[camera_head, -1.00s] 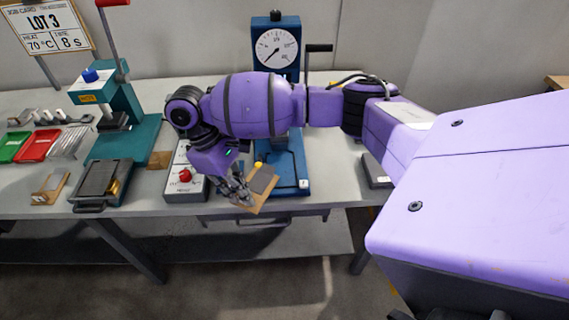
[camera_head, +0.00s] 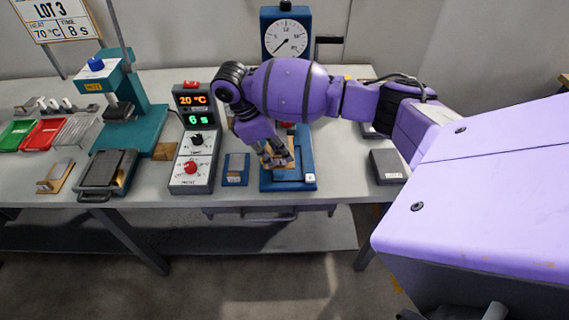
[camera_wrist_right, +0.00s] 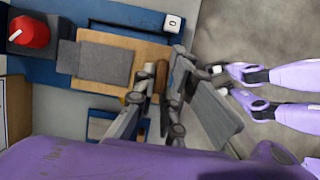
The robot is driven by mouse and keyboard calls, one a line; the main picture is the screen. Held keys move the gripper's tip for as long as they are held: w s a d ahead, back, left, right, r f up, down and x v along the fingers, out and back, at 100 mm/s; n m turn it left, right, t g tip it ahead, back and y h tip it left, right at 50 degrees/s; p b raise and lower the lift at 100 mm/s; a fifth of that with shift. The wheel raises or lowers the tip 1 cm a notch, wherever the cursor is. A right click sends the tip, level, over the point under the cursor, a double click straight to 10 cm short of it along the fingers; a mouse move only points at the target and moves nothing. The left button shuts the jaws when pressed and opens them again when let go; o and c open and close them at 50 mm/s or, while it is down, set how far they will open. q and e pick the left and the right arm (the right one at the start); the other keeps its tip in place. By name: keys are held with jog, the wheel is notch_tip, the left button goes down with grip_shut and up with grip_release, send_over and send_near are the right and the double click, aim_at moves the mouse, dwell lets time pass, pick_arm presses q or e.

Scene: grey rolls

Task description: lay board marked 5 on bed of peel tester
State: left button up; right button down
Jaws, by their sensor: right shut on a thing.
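The peel tester has a round dial (camera_head: 285,38) on a blue column and a blue bed (camera_head: 290,183) at its foot. My right gripper (camera_head: 277,160) is over this bed and shut on a tan board (camera_head: 288,166). In the right wrist view the board (camera_wrist_right: 105,62) carries a grey patch and lies over the blue bed (camera_wrist_right: 110,12). The gripper fingers (camera_wrist_right: 158,85) hold one edge of it. I cannot tell whether the board touches the bed, and no number on it is readable. My left gripper is not in view.
A control box (camera_head: 192,165) with lit displays stands left of the tester, with a small blue-edged plate (camera_head: 236,170) between them. A teal press (camera_head: 122,105), a dark tray (camera_head: 106,174) and another board (camera_head: 55,177) are farther left. A grey block (camera_head: 387,167) lies right of the tester.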

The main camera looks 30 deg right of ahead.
aim_at(285, 164)
jog(key=shift+d+f, duration=0.5)
jog(key=shift+s+d+f, duration=0.2)
jog(key=shift+d+f, duration=0.65)
jog(key=shift+f, duration=0.2)
notch_tip(285, 164, down, 2)
jog(key=shift+a+f, duration=0.1)
jog(key=shift+f, duration=0.15)
jog(key=shift+w+f, duration=0.1)
jog(key=shift+f, duration=0.05)
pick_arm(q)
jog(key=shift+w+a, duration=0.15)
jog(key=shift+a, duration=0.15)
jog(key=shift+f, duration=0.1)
pick_arm(e)
jog(key=c, duration=1.8)
grip_release()
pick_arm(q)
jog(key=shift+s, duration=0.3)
